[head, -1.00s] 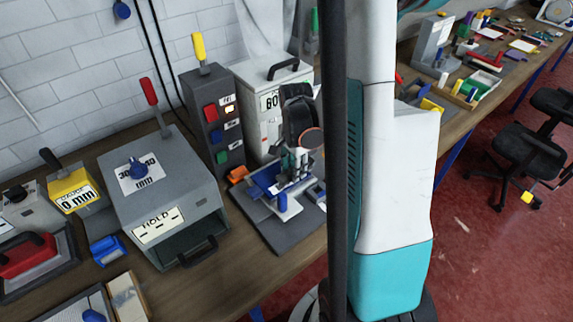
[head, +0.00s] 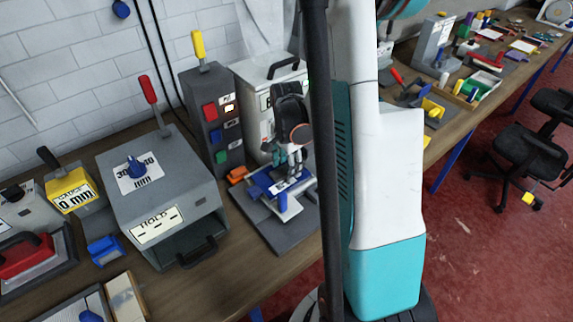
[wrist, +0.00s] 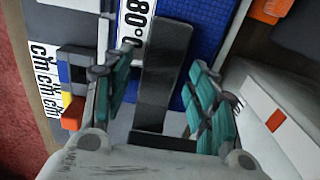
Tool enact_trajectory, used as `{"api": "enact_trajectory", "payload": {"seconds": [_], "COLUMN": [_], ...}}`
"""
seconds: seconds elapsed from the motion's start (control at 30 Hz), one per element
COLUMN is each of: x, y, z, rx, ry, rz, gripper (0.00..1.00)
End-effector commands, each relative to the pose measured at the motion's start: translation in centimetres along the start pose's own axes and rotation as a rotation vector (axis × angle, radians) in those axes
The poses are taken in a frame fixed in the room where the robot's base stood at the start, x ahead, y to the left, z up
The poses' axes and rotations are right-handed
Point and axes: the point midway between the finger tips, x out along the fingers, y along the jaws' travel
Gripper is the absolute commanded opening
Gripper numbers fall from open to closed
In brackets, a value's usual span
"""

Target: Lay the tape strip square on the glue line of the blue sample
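The blue sample (head: 262,182) lies on a grey fixture on the bench. In the wrist view its textured blue surface (wrist: 207,25) fills the upper middle. My gripper (head: 293,158) is over the sample's right part, pointing down. In the wrist view the teal fingers of my gripper (wrist: 162,62) stand apart. A dark grey bar (wrist: 165,75) lies between them, with gaps visible on both sides; I cannot tell whether it is the tape strip. A small white piece (head: 281,187) shows below the fingers, too small to identify. The glue line cannot be made out.
A grey press box (head: 165,195) stands left of the fixture. A button post (head: 210,115) and a white box with a handle (head: 262,88) stand behind. An orange block (head: 237,175) is beside the sample. Bench front is clear near the fixture.

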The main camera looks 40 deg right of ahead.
Motion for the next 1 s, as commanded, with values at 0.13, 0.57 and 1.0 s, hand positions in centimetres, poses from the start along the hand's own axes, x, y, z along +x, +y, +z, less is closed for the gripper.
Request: {"api": "enact_trajectory", "payload": {"seconds": [0.13,0.57,1.0], "x": [0.0,-5.7,-12.0], "y": [0.0,0.1,0.0], "z": [0.0,0.0,0.0], "rx": [0.0,0.0,0.0], "ry": [0.0,0.0,0.0], "rz": [0.0,0.0,0.0], "gripper": [0.53,0.53,0.53]}}
